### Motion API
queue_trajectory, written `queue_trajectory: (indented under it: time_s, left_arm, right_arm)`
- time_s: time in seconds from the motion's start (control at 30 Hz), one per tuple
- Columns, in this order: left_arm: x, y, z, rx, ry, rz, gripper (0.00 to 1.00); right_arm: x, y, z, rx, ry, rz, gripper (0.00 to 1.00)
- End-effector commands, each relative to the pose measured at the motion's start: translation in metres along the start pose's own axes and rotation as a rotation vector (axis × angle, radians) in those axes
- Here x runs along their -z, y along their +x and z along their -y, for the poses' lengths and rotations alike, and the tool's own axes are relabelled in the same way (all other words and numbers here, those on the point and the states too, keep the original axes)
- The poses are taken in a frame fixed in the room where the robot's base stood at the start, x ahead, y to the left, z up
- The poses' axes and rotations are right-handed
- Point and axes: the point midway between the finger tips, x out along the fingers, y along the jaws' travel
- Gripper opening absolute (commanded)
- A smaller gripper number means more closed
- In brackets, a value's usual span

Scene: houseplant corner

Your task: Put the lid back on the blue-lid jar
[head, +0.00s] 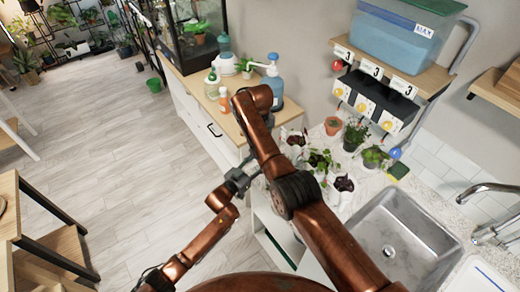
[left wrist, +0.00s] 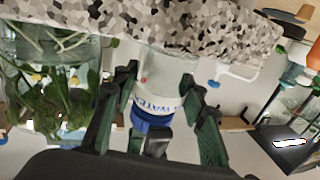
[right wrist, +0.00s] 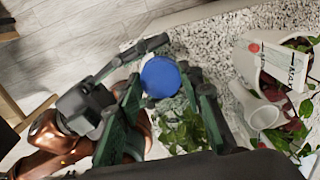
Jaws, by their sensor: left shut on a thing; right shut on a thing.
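The jar (left wrist: 166,68) is clear with a white, blue-lettered band. In the left wrist view it stands between the fingers of my left gripper (left wrist: 158,82), which is shut on it. The blue lid (right wrist: 160,77) shows from above as a round disc in the right wrist view, between the fingers of my right gripper (right wrist: 160,88), shut on it. Blue (left wrist: 150,122) also shows against the band in the left wrist view; I cannot tell whether the lid is seated. My left gripper (head: 252,168) also shows in the head view, where my right arm hides the right gripper and jar.
A steel sink (head: 405,240) lies at the right. Several potted plants stand on the counter, with a leafy one (head: 322,162) near my right arm. A blue pump bottle (head: 272,82) stands on the wooden cabinet. A white planter (right wrist: 255,75) is close to my right gripper.

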Motion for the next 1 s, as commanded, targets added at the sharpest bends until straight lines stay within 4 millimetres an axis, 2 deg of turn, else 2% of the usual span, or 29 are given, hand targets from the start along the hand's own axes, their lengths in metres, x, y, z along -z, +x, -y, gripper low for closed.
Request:
queue_trajectory:
  time_s: [0.37, 0.4, 0.63, 1.0]
  left_arm:
    - [-0.0022, -0.0008, -0.0006, 0.000, -0.001, 0.003, 0.00]
    - [-0.0023, -0.0008, -0.0005, 0.000, -0.001, 0.003, 0.00]
    - [-0.0022, -0.0007, -0.0004, 0.000, -0.001, 0.003, 0.00]
    - [-0.0019, -0.0005, -0.0002, 0.000, -0.001, 0.003, 0.00]
  right_arm:
    - [-0.0008, -0.0017, 0.0020, 0.007, 0.053, 0.004, 0.25]
    - [-0.0008, -0.0017, 0.0020, 0.007, 0.053, 0.004, 0.35]
    - [-0.0003, -0.0008, 0.0013, 0.005, 0.051, 0.002, 0.51]
    - [-0.0004, -0.0043, 0.0006, 0.004, 0.050, 0.001, 0.52]
